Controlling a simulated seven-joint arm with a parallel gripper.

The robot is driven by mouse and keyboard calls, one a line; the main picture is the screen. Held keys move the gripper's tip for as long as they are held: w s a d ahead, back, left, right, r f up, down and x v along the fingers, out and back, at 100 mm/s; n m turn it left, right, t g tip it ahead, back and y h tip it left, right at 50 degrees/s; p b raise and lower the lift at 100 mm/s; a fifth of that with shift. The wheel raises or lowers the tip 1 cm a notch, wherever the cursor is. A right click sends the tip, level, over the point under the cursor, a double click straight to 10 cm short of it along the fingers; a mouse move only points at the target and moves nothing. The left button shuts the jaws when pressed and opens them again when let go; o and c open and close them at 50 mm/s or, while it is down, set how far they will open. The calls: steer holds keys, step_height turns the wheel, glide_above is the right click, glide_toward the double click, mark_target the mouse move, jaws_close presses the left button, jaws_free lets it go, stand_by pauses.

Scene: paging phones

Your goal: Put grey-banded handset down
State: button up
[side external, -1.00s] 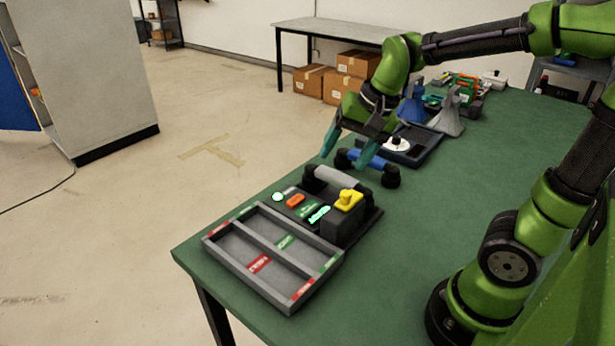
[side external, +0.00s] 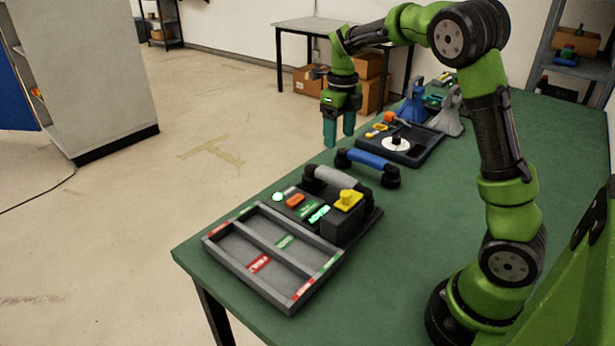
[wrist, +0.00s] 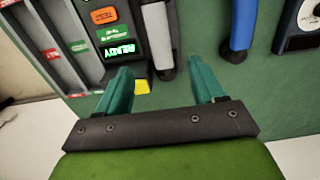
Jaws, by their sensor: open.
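The grey-banded handset (side external: 337,178), a light grey bar with black ends, lies along the back edge of the phone base (side external: 372,213). In the wrist view the grey-banded handset (wrist: 157,35) runs beside the base, whose lit display reads READY. I cannot tell whether it is fully seated. A blue-banded handset (side external: 368,160) lies apart on the green table behind it; it also shows in the wrist view (wrist: 240,25). My gripper (side external: 339,140) is open and empty, pointing down above and behind the handsets. Its fingers (wrist: 162,80) show spread in the wrist view.
A grey divided tray (side external: 225,256) with red and green labels stands at the front edge. A yellow knob (side external: 348,198) rises from a dark block on the base. A dark tray (side external: 425,155) with a white disc stands behind. Green tabletop to the right is clear.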

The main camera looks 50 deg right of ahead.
mark_target(337, 174)
step_height(337, 174, down, 15)
steer(key=shift+s+f, duration=0.1)
stand_by(0.4)
